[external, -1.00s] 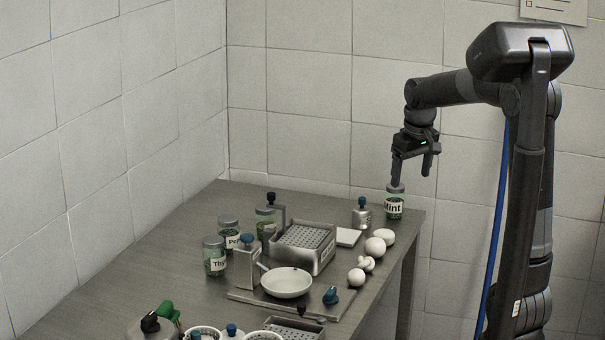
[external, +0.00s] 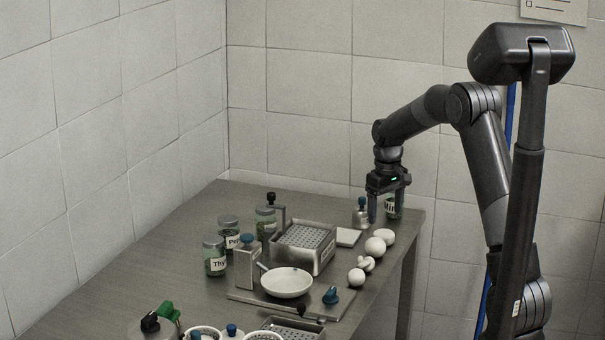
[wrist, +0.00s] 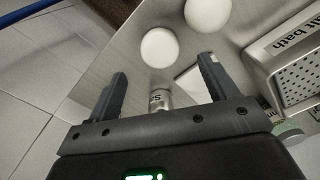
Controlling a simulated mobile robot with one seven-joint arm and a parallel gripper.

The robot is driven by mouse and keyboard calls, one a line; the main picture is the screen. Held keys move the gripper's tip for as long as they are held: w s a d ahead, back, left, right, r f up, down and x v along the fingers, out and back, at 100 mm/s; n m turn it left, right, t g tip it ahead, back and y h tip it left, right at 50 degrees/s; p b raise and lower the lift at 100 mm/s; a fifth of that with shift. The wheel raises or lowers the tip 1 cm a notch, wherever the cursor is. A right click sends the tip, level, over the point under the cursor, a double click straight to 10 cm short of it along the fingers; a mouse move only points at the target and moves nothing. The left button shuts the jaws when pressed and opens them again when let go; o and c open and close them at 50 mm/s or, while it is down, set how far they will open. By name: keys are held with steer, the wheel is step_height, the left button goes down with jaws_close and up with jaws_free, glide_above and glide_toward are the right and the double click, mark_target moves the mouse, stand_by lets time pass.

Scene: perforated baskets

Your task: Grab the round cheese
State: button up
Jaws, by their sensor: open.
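The likely round cheese, a flattish white disc (external: 384,236), lies near the table's right edge beside a rounder white ball (external: 375,247). I cannot be sure which white piece is the cheese. In the wrist view the disc (wrist: 159,47) lies just beyond the fingertips, with the ball (wrist: 208,12) above and right of it. My gripper (external: 385,216) is open and empty, fingers pointing down, above the table's far right end. It also shows in the wrist view (wrist: 163,70), touching neither white piece.
A blue-capped steel shaker (external: 361,214) and a Mint jar (external: 391,207) stand close to my fingers. A white square slab (external: 347,237) lies left of the disc. A perforated tray in a steel box (external: 305,240) stands further left. Smaller white balls (external: 356,276) lie nearer.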

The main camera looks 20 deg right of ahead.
mark_target(384, 232)
steer(key=shift+f, duration=3.2)
steer(key=shift+c, duration=0.2)
steer(key=c, duration=1)
steer(key=shift+c, duration=0.2)
steer(key=shift+r, duration=0.1)
